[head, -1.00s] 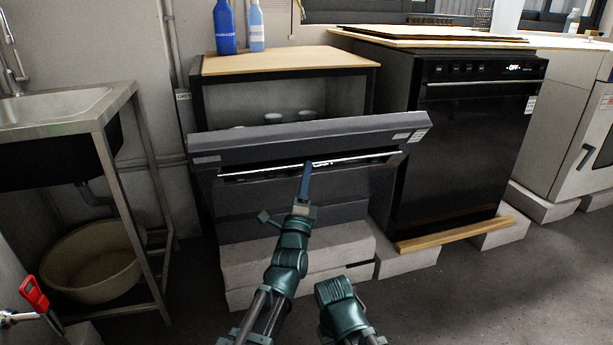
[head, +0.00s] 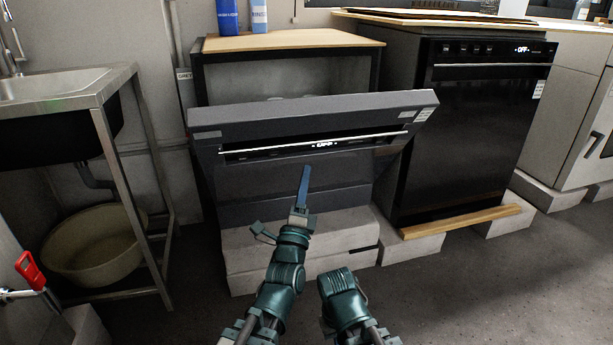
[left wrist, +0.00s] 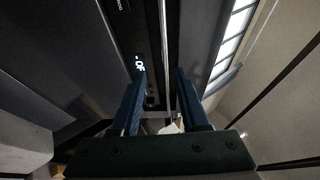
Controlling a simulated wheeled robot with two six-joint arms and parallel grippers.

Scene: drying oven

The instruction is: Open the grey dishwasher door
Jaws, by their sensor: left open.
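The grey dishwasher door (head: 290,175) is partly open, tilted forward at the top, under a wooden-topped cabinet. Its pale bar handle (head: 370,137) runs across the front, beside a small lit display. My left gripper (head: 305,172) is in front of the door, its blue fingers pointing up just below the handle in the head view. In the left wrist view the left gripper (left wrist: 157,82) is open, and the handle bar (left wrist: 163,45) lines up between its fingers. I cannot tell whether they touch it. My right arm shows at the bottom; its gripper does not show.
A black dishwasher (head: 470,140) stands shut on the right. A steel sink (head: 60,88) with a beige basin (head: 95,250) beneath is on the left. Pale blocks (head: 300,245) lie under the grey door. Two blue bottles (head: 228,15) stand on the wooden top. Floor at front right is clear.

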